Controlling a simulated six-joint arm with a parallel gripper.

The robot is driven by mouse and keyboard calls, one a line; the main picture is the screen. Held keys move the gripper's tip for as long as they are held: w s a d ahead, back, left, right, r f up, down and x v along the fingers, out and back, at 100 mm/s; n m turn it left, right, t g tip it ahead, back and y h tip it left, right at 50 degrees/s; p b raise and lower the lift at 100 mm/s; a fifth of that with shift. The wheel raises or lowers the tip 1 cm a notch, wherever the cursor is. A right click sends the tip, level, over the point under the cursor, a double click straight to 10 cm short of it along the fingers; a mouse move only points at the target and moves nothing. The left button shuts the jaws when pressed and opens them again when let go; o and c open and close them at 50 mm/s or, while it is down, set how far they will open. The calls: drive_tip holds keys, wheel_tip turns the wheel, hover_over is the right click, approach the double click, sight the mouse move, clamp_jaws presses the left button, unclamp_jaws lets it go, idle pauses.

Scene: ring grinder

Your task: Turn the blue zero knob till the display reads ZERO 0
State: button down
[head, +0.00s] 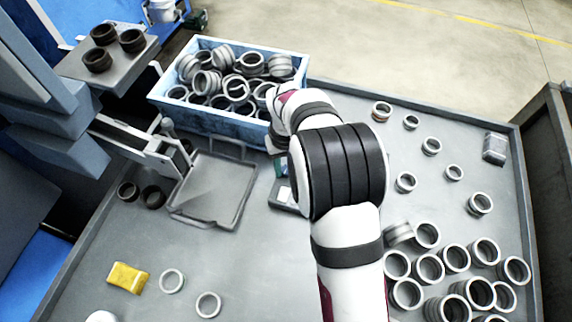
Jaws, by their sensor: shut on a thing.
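My arm reaches up the middle of the head view, and its wrist bends down behind the upper arm. My gripper's fingers are hidden behind the arm, so what they hold does not show. A small grey device (284,196) with a pale panel sticks out from behind the arm on its left side, on the table. A dark green part shows just above it, under the wrist. I cannot read any display text. The blue zero knob is not visible.
A blue crate (205,122) of metal rings stands behind the wrist. An empty grey tray (215,190) lies left of the device. Many loose rings (455,257) cover the table's right side. A yellow block (127,278) lies at front left. Dark rings (103,45) sit on a plate at upper left.

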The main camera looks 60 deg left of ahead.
drive_tip(key=shift+m, duration=0.3)
drive_tip(key=m, duration=0.5)
drive_tip(key=shift+m, duration=0.4)
drive_tip(key=m, duration=0.5)
drive_tip(key=shift+m, duration=0.4)
drive_tip(key=c, duration=0.6)
unclamp_jaws()
drive_tip(key=shift+r, duration=0.1)
